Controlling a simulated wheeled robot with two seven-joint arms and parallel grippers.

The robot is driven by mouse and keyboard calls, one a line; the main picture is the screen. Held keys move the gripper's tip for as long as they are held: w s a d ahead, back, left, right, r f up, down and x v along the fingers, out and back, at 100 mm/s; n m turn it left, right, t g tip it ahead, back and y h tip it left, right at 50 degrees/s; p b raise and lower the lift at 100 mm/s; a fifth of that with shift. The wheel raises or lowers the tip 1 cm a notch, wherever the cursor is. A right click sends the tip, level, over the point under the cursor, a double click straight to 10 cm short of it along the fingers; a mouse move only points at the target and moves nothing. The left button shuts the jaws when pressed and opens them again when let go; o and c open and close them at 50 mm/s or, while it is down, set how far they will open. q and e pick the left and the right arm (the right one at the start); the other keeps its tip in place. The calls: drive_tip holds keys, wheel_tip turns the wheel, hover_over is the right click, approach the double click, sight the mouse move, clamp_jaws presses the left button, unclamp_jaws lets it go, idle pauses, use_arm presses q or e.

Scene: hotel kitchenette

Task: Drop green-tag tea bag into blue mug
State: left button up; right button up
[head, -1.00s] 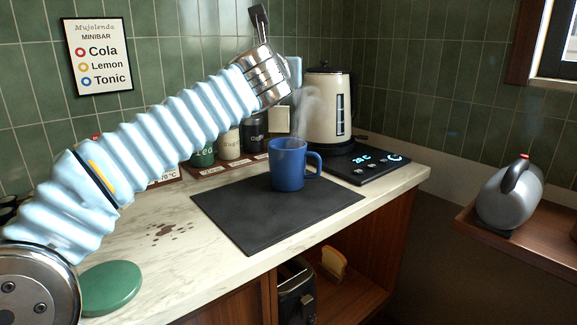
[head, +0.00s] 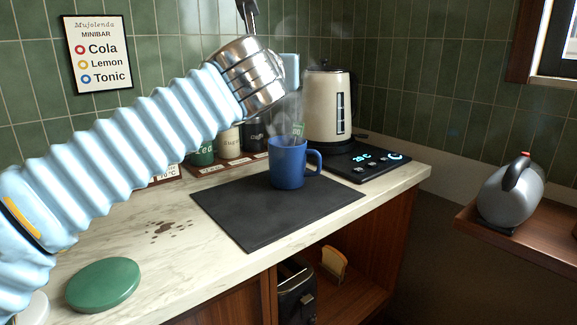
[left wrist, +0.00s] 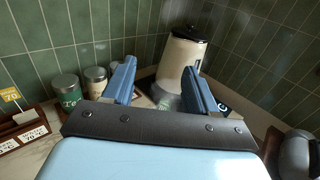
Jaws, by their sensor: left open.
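The blue mug (head: 288,165) stands upright on the dark mat, its handle to the right, with steam above it. A small green tag (head: 297,130) shows just above the mug's back rim; a greenish tag (left wrist: 164,105) also shows between my fingers in the left wrist view. I cannot tell whether the tea bag itself is inside the mug; it is hidden. My left gripper (head: 291,72) is above the mug, apart from it. Its blue fingers (left wrist: 160,80) are spread in the wrist view and hold nothing visible. My right gripper is not in view.
A cream kettle (head: 328,106) stands behind the mug beside a black control panel (head: 362,166). Several canisters, including a green one (head: 203,155), stand at the back. A green lid (head: 103,284) lies front left. The dark mat (head: 255,220) has bare room.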

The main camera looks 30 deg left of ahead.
use_arm(q)
drive_tip(key=v, duration=0.6)
drive_tip(key=shift+s+d, duration=0.15)
drive_tip(key=shift+s, duration=0.15)
